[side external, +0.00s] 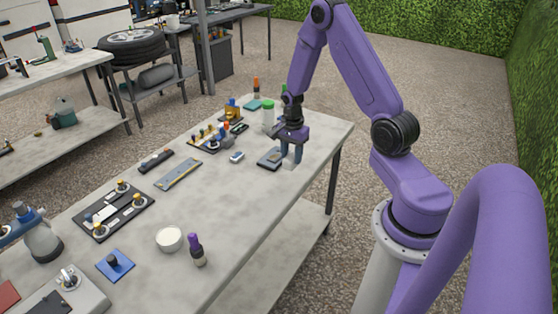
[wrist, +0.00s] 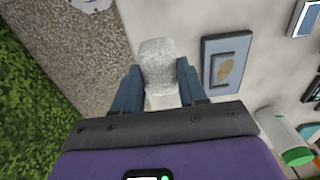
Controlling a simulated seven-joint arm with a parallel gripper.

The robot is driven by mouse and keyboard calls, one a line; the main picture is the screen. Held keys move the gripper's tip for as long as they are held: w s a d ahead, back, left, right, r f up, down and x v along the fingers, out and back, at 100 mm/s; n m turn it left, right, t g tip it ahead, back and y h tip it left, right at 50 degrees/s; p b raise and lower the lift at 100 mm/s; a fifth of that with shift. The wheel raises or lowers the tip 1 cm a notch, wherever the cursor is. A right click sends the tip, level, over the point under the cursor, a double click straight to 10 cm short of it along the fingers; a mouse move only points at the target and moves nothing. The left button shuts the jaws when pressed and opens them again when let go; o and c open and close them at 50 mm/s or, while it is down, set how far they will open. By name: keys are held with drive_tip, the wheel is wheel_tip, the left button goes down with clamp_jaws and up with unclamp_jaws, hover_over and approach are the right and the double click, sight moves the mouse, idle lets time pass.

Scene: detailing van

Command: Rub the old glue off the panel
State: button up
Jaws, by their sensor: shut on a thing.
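The panel (side external: 268,158) is a small blue-grey plate lying flat near the table's far right end. In the wrist view the panel (wrist: 211,70) has a tan patch of old glue (wrist: 227,69) inside a dark outline. My gripper (side external: 291,158) is just to the right of the panel in the side view. In the wrist view my gripper (wrist: 160,76) has its two blue fingers shut on a whitish, rough-looking block (wrist: 156,50). The block is beside the panel, apart from the glue patch. I cannot tell whether it touches the table.
A white bottle with a green cap (side external: 268,115) stands behind the panel. A small pale device (side external: 237,156) lies to its left. The table edge (side external: 318,172) is close to my gripper.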

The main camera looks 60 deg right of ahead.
drive_tip(key=w+d+r, duration=0.3)
drive_tip(key=w+d, duration=0.7)
drive_tip(key=w, duration=0.1)
drive_tip(key=shift+s+f, duration=0.15)
drive_tip(key=shift+f, duration=2.95)
drive_tip(key=shift+a+f, duration=0.1)
drive_tip(key=shift+f, duration=0.3)
drive_tip(key=shift+a, duration=0.1)
drive_tip(key=shift+a+r, duration=0.1)
drive_tip(key=shift+a, duration=0.85)
drive_tip(key=shift+a+f, duration=0.2)
drive_tip(key=shift+a, duration=2.05)
drive_tip(key=shift+d, duration=0.1)
